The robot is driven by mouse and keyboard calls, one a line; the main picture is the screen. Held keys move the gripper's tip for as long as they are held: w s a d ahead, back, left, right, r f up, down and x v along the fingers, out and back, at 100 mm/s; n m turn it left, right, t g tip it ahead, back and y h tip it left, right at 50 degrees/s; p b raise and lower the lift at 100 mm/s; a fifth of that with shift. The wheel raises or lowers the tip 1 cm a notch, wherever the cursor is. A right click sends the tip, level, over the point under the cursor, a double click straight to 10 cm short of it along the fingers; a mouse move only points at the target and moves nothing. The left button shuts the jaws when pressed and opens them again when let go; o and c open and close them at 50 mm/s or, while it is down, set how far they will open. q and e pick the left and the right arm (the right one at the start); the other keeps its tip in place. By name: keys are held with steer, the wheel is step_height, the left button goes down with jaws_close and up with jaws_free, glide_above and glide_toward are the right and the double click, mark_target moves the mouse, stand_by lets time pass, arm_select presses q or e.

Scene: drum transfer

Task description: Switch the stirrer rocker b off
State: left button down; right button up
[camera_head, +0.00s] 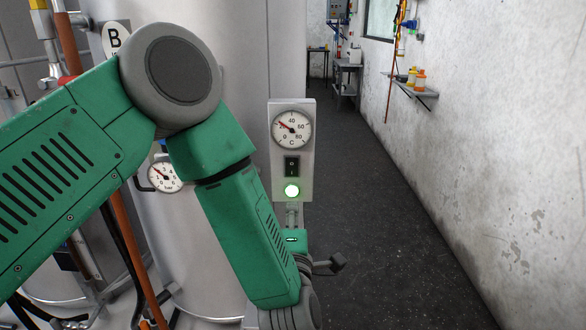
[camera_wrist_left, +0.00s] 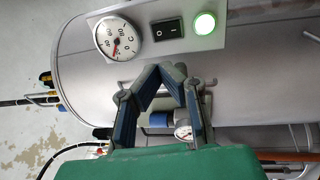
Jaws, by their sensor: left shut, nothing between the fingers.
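The black rocker (camera_head: 292,167) is on a pale panel (camera_head: 307,150) in front of the tank marked B. It has O at the top and I below; I cannot tell which side is pressed in. A green lamp (camera_head: 292,190) under it glows. In the left wrist view the rocker (camera_wrist_left: 167,30) lies between a dial and the lit lamp (camera_wrist_left: 204,24). My left gripper (camera_head: 292,214) is shut and empty just below the panel in the head view. In the left wrist view its fingertips (camera_wrist_left: 167,74) meet, apart from the rocker in the picture. My right gripper is out of view.
A temperature dial (camera_head: 292,129) sits above the rocker on the same panel. A pressure gauge (camera_head: 165,176) is on the tank (camera_head: 240,60) at left, near pipes and hoses. The dark floor (camera_head: 390,230) to the right is clear up to a wall with a shelf (camera_head: 415,92).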

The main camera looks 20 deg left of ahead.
arm_select(q)
steer(key=p, duration=0.2)
glide_toward(294, 164)
steer(key=x, duration=0.7)
steer(key=shift+w, duration=0.55)
steer(key=shift+a, duration=0.1)
